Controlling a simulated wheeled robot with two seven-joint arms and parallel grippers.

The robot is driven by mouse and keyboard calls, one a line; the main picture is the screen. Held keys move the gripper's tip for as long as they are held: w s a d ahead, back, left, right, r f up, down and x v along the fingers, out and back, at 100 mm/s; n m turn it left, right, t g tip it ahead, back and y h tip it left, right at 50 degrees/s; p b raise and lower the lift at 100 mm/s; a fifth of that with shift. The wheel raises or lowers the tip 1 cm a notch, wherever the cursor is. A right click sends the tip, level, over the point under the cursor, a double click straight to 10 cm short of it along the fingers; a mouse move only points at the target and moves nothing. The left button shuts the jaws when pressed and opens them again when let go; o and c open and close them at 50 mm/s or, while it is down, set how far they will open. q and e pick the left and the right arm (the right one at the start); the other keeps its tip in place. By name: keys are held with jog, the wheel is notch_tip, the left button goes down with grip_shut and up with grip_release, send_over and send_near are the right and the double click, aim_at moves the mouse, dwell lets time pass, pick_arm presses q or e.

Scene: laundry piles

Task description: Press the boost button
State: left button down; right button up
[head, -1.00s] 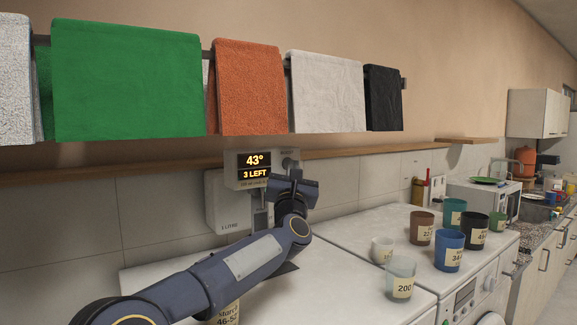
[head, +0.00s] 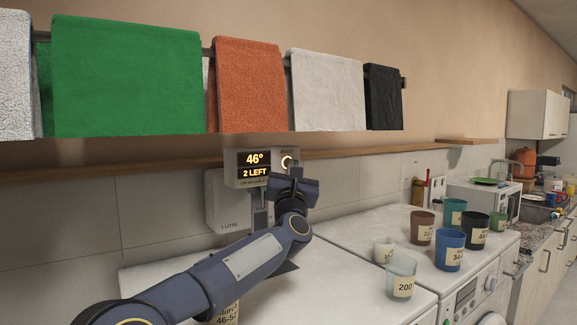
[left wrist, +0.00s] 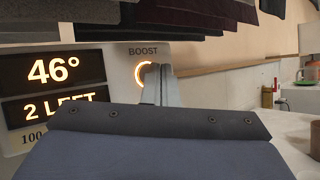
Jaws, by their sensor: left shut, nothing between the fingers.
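The boost button (head: 287,161) is at the right of a wall-mounted dispenser's display panel (head: 255,157). Its ring glows orange. The display reads 46° and 2 LEFT. In the left wrist view, the word BOOST stands above the glowing boost button (left wrist: 142,75), and the display (left wrist: 55,85) fills the left side. My left gripper (head: 296,172) is shut and empty, with its tips at the lower right of the button. In the left wrist view the left gripper's fingers (left wrist: 153,78) cover part of the ring; whether they touch it I cannot tell. My right gripper is out of view.
Towels, including a green one (head: 125,80) and an orange one (head: 250,88), hang on a rail above. A wooden ledge (head: 345,150) runs below them. Several labelled cups, including a blue one (head: 449,250), stand on the white machines at right.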

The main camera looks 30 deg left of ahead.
pick_arm(q)
jog(key=shift+s+d, duration=0.15)
jog(key=shift+d, duration=0.3)
jog(key=shift+s+d+b, duration=0.3)
jog(key=shift+d, duration=0.45)
jog(key=shift+s+d+b, duration=0.35)
jog(key=shift+d, duration=0.45)
jog(key=shift+s+d+b, duration=0.3)
jog(key=shift+d, duration=0.45)
